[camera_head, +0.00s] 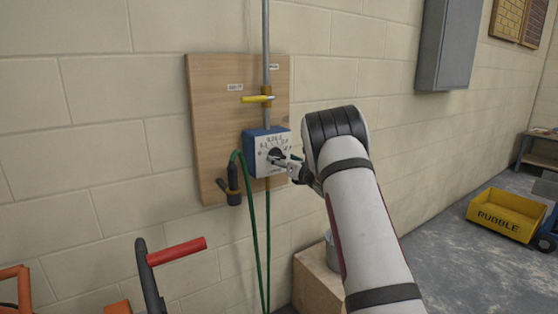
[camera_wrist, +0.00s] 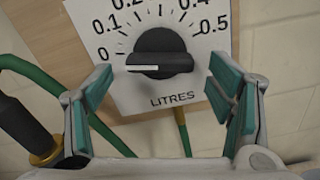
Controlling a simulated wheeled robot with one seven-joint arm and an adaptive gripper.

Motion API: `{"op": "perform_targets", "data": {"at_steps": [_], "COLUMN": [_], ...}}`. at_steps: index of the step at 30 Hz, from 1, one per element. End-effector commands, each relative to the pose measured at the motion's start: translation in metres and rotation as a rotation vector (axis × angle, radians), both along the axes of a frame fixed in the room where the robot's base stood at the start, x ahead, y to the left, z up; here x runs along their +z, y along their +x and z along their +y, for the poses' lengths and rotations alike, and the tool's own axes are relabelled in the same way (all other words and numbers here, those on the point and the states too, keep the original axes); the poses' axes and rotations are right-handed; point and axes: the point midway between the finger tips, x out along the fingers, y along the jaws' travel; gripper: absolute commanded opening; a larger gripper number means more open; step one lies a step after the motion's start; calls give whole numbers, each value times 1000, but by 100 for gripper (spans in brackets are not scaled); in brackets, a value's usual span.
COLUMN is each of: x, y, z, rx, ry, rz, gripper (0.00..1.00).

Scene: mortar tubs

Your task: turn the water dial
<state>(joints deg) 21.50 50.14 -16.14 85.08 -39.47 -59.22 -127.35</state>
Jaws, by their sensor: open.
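The water dial is a black knob (camera_wrist: 158,53) on a white face marked in litres, seen close in the wrist view. Its white pointer line lies level and points left, a little below the 0 mark. The dial's blue-sided box (camera_head: 253,153) is mounted on a wooden board in the head view. My gripper (camera_wrist: 165,103) is open, with one green-padded finger on each side below the knob, and nothing is between them. The fingers appear apart from the knob. In the head view my gripper (camera_head: 284,162) is in front of the dial face and partly covers it.
The wooden board (camera_head: 215,110) on the block wall carries a grey pipe with a yellow valve handle (camera_head: 258,99). A green hose (camera_head: 254,230) hangs below the box, with a black nozzle (camera_head: 233,185) to its left. A yellow rubble tub (camera_head: 507,214) stands far right.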

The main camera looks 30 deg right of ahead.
Motion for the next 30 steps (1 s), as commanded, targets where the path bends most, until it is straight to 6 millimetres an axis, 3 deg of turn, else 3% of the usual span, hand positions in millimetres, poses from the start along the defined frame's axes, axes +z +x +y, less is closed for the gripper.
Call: {"op": "perform_targets", "data": {"at_steps": [6,17,23,30], "x": [-1,0,0,0], "y": [20,24,24,24], "z": [0,1,1,1], "rx": [-1,-1,-1,-1], "ry": [-1,0,0,8], "rz": [1,0,0,1], "gripper": [75,75,30,27]}}
